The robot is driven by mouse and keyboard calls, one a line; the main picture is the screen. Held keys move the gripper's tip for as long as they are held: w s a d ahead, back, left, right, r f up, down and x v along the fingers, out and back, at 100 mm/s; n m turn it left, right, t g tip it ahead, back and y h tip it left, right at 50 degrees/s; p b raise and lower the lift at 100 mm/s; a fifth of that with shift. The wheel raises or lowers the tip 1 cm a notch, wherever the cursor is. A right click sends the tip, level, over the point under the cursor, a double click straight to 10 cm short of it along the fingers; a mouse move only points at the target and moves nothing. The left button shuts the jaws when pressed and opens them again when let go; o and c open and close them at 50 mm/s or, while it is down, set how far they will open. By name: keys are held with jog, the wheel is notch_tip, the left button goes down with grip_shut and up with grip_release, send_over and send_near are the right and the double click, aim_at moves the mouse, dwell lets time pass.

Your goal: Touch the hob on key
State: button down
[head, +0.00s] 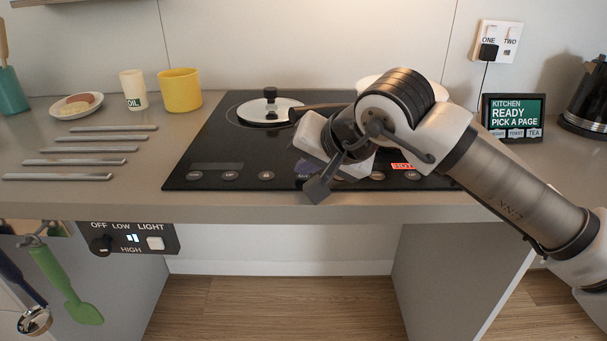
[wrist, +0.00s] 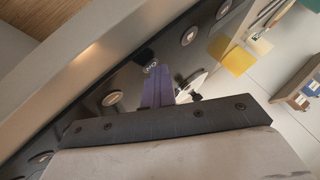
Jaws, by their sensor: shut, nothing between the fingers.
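The black hob (head: 215,140) is set in the counter, with a row of round touch keys along its front edge. The hob on key (wrist: 150,67), a small pale disc marked ON, shows in the wrist view right at the tips of my gripper (wrist: 154,80). My gripper has purple fingers, shut together with nothing between them. In the head view my gripper (head: 303,169) points down at the middle of the key row, and my arm hides part of it. I cannot tell whether the fingertips touch the key or hover just above it.
Other keys (head: 266,175) lie close on both sides. A lidded pan (head: 268,112) stands at the back of the hob, its handle pointing right. A red label (head: 403,166) shows near the right keys.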

jog(key=shift+s+a+f, duration=0.1)
jog(key=shift+s+f, duration=0.05)
jog(key=shift+f, duration=0.2)
jog(key=shift+a+r+p, duration=0.1)
jog(key=shift+r+p, duration=0.25)
jog(key=shift+r, duration=0.4)
jog(key=shift+r, duration=0.1)
jog(key=shift+r+p, duration=1.6)
jog(key=shift+r, duration=1)
jog(key=shift+f, duration=0.1)
